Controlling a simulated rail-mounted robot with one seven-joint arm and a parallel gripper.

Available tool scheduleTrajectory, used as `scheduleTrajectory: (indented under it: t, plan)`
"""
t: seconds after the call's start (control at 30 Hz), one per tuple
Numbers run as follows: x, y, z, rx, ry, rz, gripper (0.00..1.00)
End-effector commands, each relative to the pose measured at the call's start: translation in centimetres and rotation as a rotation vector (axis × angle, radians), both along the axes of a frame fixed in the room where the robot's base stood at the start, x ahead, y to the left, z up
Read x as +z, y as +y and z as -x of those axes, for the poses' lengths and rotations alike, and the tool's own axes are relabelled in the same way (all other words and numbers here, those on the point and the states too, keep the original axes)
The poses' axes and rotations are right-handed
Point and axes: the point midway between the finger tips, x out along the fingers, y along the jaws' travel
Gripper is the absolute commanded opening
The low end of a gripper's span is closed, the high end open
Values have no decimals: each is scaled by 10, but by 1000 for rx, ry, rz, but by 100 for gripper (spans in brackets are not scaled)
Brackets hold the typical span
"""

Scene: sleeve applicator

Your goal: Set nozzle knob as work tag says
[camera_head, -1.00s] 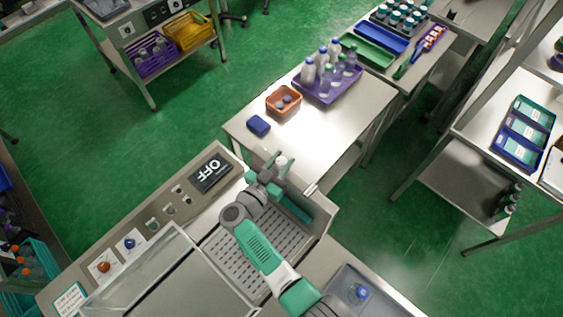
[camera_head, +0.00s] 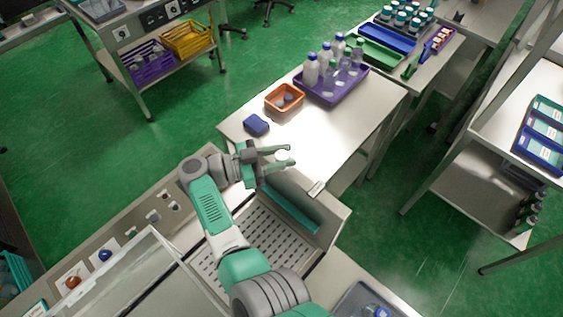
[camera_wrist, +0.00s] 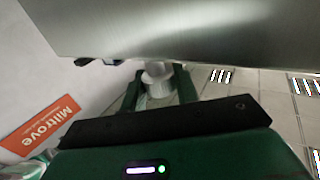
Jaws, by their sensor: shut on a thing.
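My gripper (camera_head: 278,158) is shut on a pale bottle (camera_head: 284,155), above the near edge of the side table. In the wrist view the bottle (camera_wrist: 157,85) sits between the two green fingers, its white top showing. The applicator's control panel (camera_head: 125,222) runs along the left, with an orange-brown knob (camera_head: 73,282), a blue knob (camera_head: 105,255) and several small pale knobs (camera_head: 153,216). I cannot tell which is the nozzle knob or read their settings. My gripper is well away from them. A card (camera_head: 36,307) at the lower left is cut off and unreadable.
The side table (camera_head: 345,125) holds a blue block (camera_head: 256,125), an orange bin (camera_head: 271,103) and a purple tray (camera_head: 355,89) of bottles. The applicator's slotted deck (camera_head: 212,262) lies below my arm. A steel plate (camera_wrist: 190,30) fills the upper wrist view.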

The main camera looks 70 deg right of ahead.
Motion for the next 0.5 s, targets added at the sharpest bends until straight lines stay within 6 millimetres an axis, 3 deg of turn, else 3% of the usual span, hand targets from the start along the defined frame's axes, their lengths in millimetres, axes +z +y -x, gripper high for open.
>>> scheduleTrajectory:
  t: [0.5]
  plan:
    - [0, -1, 0, -35, 1, -1, 8]
